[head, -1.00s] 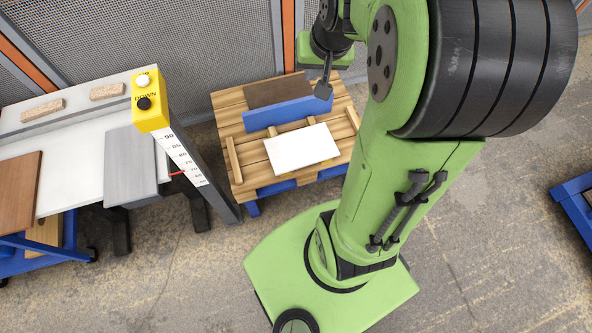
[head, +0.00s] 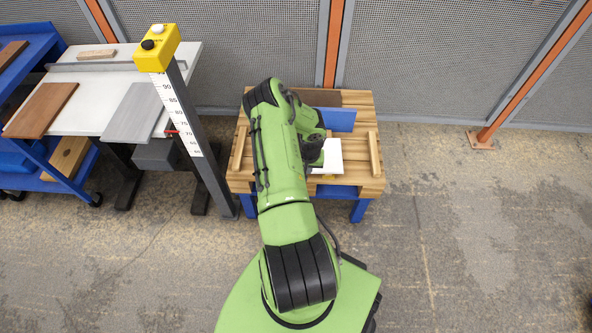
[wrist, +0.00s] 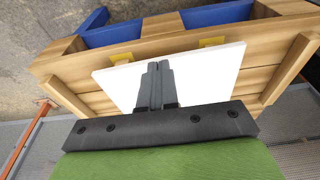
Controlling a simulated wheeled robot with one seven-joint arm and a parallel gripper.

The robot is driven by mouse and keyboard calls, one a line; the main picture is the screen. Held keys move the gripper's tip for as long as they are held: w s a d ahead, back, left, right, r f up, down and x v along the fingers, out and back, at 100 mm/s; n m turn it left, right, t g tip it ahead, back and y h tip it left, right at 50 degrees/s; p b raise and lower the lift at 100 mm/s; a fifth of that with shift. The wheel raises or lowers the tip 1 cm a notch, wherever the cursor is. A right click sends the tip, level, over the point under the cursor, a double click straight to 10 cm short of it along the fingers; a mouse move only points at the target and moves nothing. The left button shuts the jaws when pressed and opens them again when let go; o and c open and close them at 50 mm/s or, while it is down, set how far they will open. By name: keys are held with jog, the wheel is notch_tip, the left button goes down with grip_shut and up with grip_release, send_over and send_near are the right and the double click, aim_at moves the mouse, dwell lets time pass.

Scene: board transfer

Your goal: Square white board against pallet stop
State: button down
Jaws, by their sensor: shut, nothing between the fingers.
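The white board (head: 332,157) lies on the wooden pallet (head: 376,178), partly covered by my arm in the head view. In the wrist view the white board (wrist: 205,75) lies beneath my gripper (wrist: 158,66), whose two fingers are together and empty over it. I cannot tell whether the fingertips touch the board. Wooden strips stand at the left (head: 239,147) and right (head: 373,150) of the pallet; a strip also shows in the wrist view (wrist: 290,65). In the head view the fingers are hidden by my arm.
A blue panel (head: 338,119) and a brown board (head: 327,98) are at the back of the pallet. Yellow pieces (wrist: 212,42) show beside the board's edge. A post with a yellow button box (head: 157,48) and a white-topped table (head: 95,88) stand left. Floor at right is clear.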

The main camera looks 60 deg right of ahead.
jog(key=shift+w+d+f+b, duration=0.35)
jog(key=shift+d+f+b, duration=0.35)
jog(key=shift+f+b, duration=0.65)
jog(key=shift+w+d+f+b, duration=0.35)
jog(key=shift+d+f+b, duration=0.3)
jog(key=shift+f+b, duration=0.6)
jog(key=shift+w+d+f+b, duration=0.35)
jog(key=shift+d+f+b, duration=0.5)
jog(key=shift+b, duration=0.85)
jog(key=shift+w+d, duration=0.4)
jog(key=shift+d, duration=0.35)
jog(key=shift+w+d, duration=0.4)
jog(key=shift+d, duration=0.35)
jog(key=shift+w+d, duration=0.4)
jog(key=shift+d, duration=0.35)
jog(key=shift+r, duration=0.1)
jog(key=shift+a, duration=0.1)
jog(key=shift+s+a+p, duration=0.15)
jog(key=shift+a+p, duration=0.05)
jog(key=shift+p, duration=0.3)
jog(key=shift+s+a+p, duration=0.25)
jog(key=shift+a+p, duration=0.2)
jog(key=shift+p, duration=0.05)
jog(key=shift+s+a+p, duration=0.2)
jog(key=shift+a+p, duration=0.25)
jog(key=shift+p, duration=0.05)
jog(key=shift+r+p, duration=1.95)
jog(key=shift+r, duration=1.55)
jog(key=shift+f, duration=0.1)
